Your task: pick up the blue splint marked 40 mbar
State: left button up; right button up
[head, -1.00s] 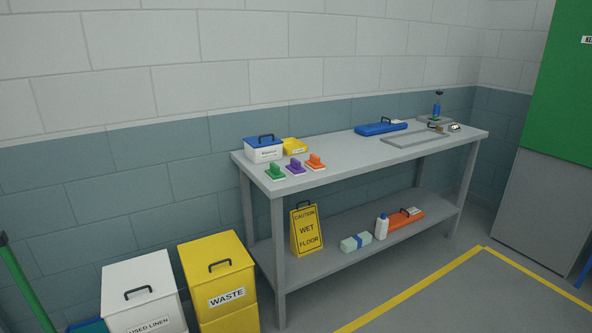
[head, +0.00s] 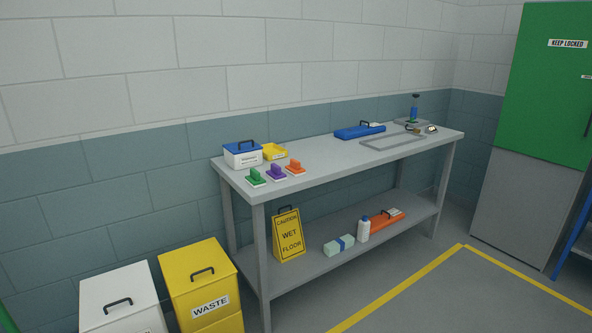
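A flat blue splint (head: 359,131) with a dark handle and a small pale label lies on the top of the grey table (head: 330,150), towards the back and right of the middle. The print on its label is too small to read. An orange splint (head: 384,220) of similar shape, also with a handle and label, lies on the lower shelf. Neither of my grippers shows in the head view.
A white box with a blue lid (head: 243,155), a yellow tray (head: 274,151) and three coloured handled blocks (head: 276,173) occupy the table's left end. A wet floor sign (head: 289,236) stands on the shelf. Yellow (head: 203,285) and white bins stand left. Floor in front is clear.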

aim_at(360, 131)
jog(key=i+j+z, duration=0.1)
jog(key=i, duration=0.2)
jog(key=i+j+z, duration=0.1)
jog(key=i, duration=0.15)
jog(key=i+l+z, duration=0.1)
jog(key=i+z, duration=0.7)
jog(key=i+j+z, duration=0.2)
jog(key=i+z, duration=0.2)
jog(key=i+l, duration=0.15)
jog(key=i, duration=0.5)
jog(key=i+l, duration=0.15)
jog(key=i, duration=0.45)
jog(key=i+l, duration=0.15)
jog(key=i, duration=0.5)
jog(key=z, duration=0.05)
